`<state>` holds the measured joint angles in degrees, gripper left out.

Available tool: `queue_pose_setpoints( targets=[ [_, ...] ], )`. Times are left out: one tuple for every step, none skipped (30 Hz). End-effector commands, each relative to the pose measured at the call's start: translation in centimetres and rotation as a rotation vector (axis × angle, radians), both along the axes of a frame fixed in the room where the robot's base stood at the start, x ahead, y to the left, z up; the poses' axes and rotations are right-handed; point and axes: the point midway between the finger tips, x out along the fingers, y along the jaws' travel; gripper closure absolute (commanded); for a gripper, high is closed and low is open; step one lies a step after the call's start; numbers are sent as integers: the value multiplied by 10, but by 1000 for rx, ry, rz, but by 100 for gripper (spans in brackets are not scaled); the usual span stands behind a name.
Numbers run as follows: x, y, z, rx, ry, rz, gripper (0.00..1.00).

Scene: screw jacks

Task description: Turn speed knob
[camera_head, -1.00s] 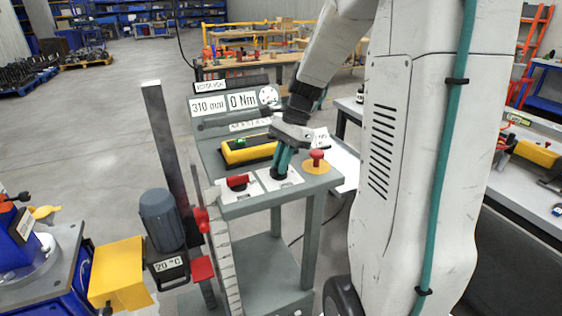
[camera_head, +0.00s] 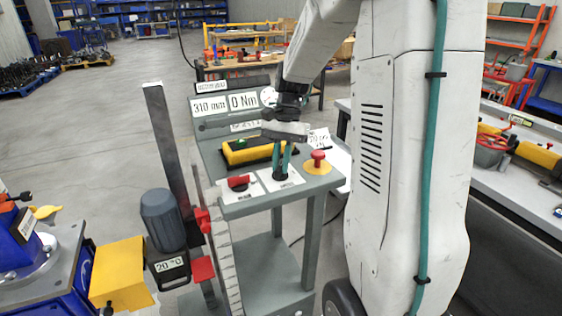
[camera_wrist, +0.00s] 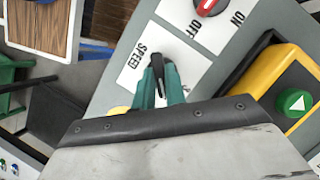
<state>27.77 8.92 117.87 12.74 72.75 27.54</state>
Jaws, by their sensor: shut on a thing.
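The black speed knob (camera_wrist: 157,62) sits on a white plate marked SPEED (camera_wrist: 133,64) in the wrist view. My gripper (camera_wrist: 160,80) has its teal fingers shut on the knob from both sides. In the head view the gripper (camera_head: 281,168) reaches down to the knob (camera_head: 280,177) on the grey panel (camera_head: 240,209). The fingers hide part of the knob, and its pointer setting cannot be read.
A red ON/OFF switch (camera_head: 238,182) is left of the knob, and a red mushroom button on yellow (camera_head: 318,161) is right. A yellow box with a green button (camera_head: 245,152) lies behind. Displays (camera_head: 226,104) read 310 mm and 0 Nm.

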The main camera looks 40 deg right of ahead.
Motion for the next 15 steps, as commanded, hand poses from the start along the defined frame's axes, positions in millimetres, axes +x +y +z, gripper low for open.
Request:
queue_pose_setpoints(
  targets=[
    [1,0,1,-2,-3,2,100],
    [1,0,1,-2,-3,4,100],
    [1,0,1,-2,-3,4,100],
    [1,0,1,-2,-3,4,100],
    [1,0,1,-2,-3,4,100],
    [1,0,1,-1,-4,3,100],
    [1,0,1,-1,-4,3,100],
    [1,0,1,-1,-4,3,100],
    [1,0,1,-1,-4,3,100],
    [1,0,1,-1,-4,3,100],
    [1,0,1,-1,-4,3,100],
    [1,0,1,-1,-4,3,76],
    [1,0,1,-2,-3,2,68],
    [1,0,1,-2,-3,2,65],
    [1,0,1,-2,-3,2,65]
  ],
)
